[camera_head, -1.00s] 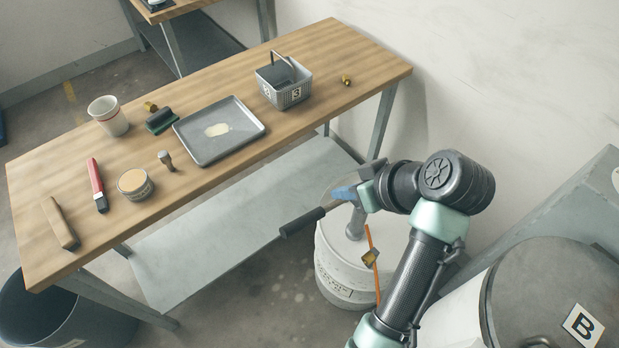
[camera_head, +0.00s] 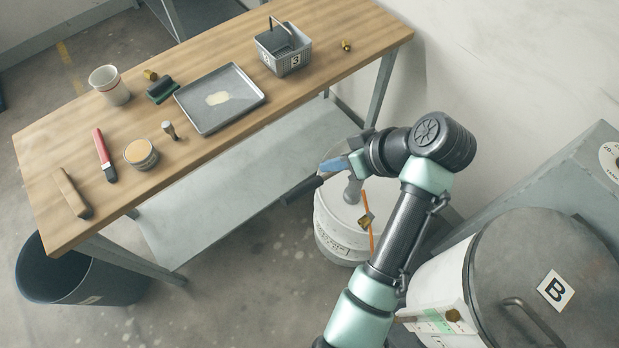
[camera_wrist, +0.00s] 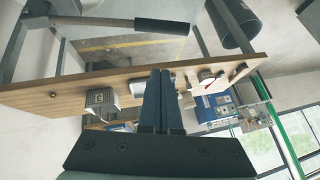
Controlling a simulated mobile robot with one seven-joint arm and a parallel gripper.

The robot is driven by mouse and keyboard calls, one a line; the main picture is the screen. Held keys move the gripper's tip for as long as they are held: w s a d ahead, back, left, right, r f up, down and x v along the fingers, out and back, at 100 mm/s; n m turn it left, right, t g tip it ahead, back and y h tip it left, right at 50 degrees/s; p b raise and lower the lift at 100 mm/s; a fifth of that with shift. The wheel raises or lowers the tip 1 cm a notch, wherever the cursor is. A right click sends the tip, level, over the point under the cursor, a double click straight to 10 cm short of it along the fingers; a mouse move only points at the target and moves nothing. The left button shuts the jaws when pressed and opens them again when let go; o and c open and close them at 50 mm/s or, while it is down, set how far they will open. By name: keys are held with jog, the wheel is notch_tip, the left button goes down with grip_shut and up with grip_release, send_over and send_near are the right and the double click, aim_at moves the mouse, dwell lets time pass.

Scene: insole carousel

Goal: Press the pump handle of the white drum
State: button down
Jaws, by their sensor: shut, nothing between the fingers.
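The white drum (camera_head: 335,240) stands on the floor beside the workbench's right end. Its pump has a grey spout and head (camera_head: 353,190) on top and a handle with a black grip (camera_head: 301,189) pointing left. In the wrist view the handle (camera_wrist: 165,25) crosses the top, a grey rod with a dark grip. My gripper (camera_head: 326,166) has blue fingers, shut and empty. In the head view it appears just above and behind the handle. In the wrist view the shut fingers (camera_wrist: 160,75) appear apart from the handle. My wrist partly hides the drum's top.
The wooden workbench (camera_head: 330,60) holds a tray (camera_head: 225,120), a basket (camera_head: 296,62), a cup, a tin and tools. A dark bin (camera_head: 120,285) stands at lower left. A large lidded drum marked B (camera_head: 500,250) is at right. An orange strip with a tag (camera_head: 367,219) hangs by the white drum.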

jog(key=p, duration=0.1)
send_over(309, 192)
jog(key=w, duration=0.1)
jog(key=f, duration=0.6)
jog(key=shift+w+d, duration=0.1)
jog(key=shift+d, duration=0.15)
jog(key=shift+s+a+f+p, duration=0.15)
jog(key=shift+f+p, duration=0.1)
jog(key=shift+f, duration=0.35)
jog(key=shift+s+f+p, duration=0.1)
jog(key=shift+f+p, duration=0.1)
jog(key=shift+f, duration=0.4)
jog(key=shift+s+f, duration=0.25)
jog(key=shift+f, duration=0.6)
jog(key=shift+f, duration=0.15)
